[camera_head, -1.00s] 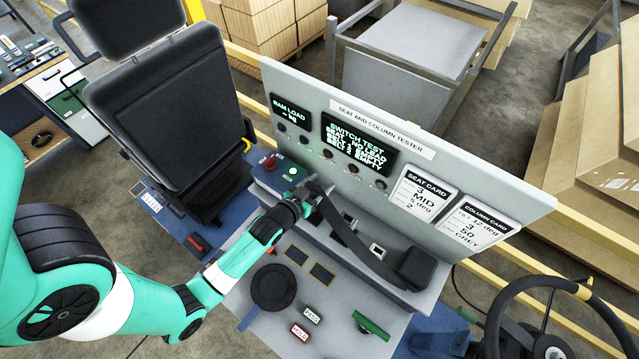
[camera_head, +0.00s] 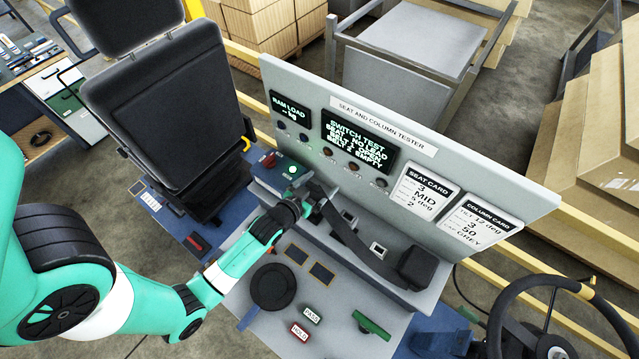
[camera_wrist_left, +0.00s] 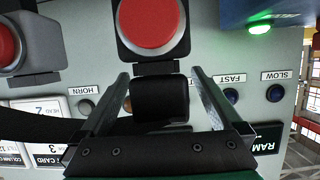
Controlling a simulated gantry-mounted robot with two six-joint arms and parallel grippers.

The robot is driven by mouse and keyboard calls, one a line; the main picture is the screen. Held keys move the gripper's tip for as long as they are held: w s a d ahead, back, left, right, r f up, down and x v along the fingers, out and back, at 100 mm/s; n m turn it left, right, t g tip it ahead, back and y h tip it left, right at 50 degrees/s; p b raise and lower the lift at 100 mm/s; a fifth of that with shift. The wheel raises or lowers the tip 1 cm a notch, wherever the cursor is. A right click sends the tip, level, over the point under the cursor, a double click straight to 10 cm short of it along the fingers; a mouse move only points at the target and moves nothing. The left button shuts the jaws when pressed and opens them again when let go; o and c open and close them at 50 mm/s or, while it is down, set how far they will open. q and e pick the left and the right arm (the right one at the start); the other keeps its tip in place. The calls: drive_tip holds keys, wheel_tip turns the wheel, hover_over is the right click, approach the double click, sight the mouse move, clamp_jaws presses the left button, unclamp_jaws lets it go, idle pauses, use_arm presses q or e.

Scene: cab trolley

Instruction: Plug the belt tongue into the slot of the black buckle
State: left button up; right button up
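My left gripper (camera_head: 306,206) is at the tester bench, below the panel's switch display. In the left wrist view its fingers (camera_wrist_left: 160,85) stand on either side of the belt tongue's black grip (camera_wrist_left: 160,102) and appear closed on it. The black buckle (camera_wrist_left: 150,48), with a round red button, lies straight ahead of the tongue. The tongue's front end meets the buckle's near edge; how deep it sits in the slot I cannot tell. The black belt (camera_head: 352,241) runs from the gripper down to a black retractor housing (camera_head: 417,267). My right gripper is not in view.
The panel display (camera_head: 358,145) reads BELT 1 OPEN and BELT 2 EMPTY. A second buckle with a red button (camera_wrist_left: 8,45) stands to the left in the wrist view. A black seat (camera_head: 160,105) stands left, a steering wheel (camera_head: 545,310) at lower right.

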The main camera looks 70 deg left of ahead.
use_arm(q)
drive_tip(key=v, duration=1.1)
drive_tip(key=shift+s, duration=0.2)
drive_tip(key=shift+d+r, duration=0.1)
drive_tip(key=shift+d, duration=0.05)
wheel_tip(320, 180, up, 9)
drive_tip(key=p, duration=0.8)
drive_tip(key=shift+p, duration=0.4)
